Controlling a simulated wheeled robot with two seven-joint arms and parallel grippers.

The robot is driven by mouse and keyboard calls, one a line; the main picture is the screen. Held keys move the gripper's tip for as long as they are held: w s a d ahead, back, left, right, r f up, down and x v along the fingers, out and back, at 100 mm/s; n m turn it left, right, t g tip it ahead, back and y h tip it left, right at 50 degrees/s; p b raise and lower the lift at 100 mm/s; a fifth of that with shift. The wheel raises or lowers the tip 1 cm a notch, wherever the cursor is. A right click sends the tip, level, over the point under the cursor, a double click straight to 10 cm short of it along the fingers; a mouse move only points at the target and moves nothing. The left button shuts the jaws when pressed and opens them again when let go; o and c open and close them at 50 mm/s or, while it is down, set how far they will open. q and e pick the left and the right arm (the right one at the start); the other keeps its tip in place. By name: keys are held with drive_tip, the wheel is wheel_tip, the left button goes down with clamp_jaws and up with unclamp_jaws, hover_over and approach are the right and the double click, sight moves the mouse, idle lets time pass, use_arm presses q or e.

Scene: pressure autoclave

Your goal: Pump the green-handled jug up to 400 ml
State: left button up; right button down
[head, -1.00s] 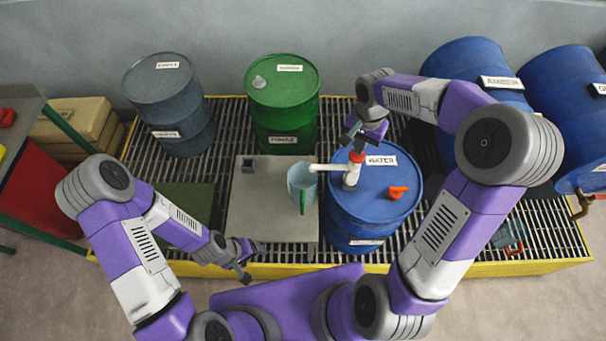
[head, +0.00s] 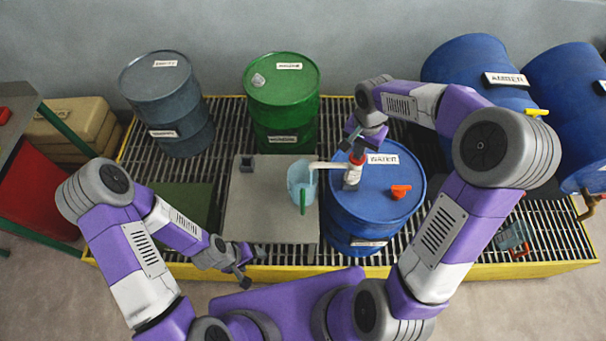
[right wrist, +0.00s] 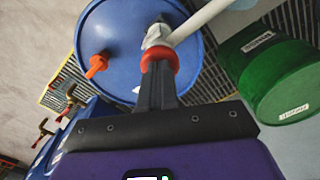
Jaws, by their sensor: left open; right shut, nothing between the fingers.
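The jug (head: 300,178) with a green handle (head: 303,203) stands on a grey plate (head: 270,220) under the end of a white spout. Its fill level cannot be read. The pump (head: 353,173), white with a red top, stands on the blue WATER drum (head: 375,205). My right gripper (head: 356,146) is shut and empty, right at the pump's red top; in the right wrist view its fingers (right wrist: 160,75) reach the red collar (right wrist: 160,60). My left gripper (head: 245,272) is open and empty near the front edge, left of the WATER drum.
An orange-red bung or valve (head: 400,191) sits on the WATER drum. A green drum (head: 282,95) and a grey drum (head: 168,100) stand behind. Blue drums (head: 475,65) lie at the right. Yellow-edged grating (head: 460,270) surrounds the plate.

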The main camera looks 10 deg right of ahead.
drive_tip(key=shift+f, duration=0.35)
drive_tip(key=shift+r, duration=0.1)
drive_tip(key=shift+r+p, duration=1.65)
drive_tip(key=shift+r, duration=0.65)
drive_tip(key=shift+f, duration=0.25)
drive_tip(key=shift+f+b, duration=2)
drive_tip(key=shift+f, duration=0.2)
drive_tip(key=shift+r, duration=0.2)
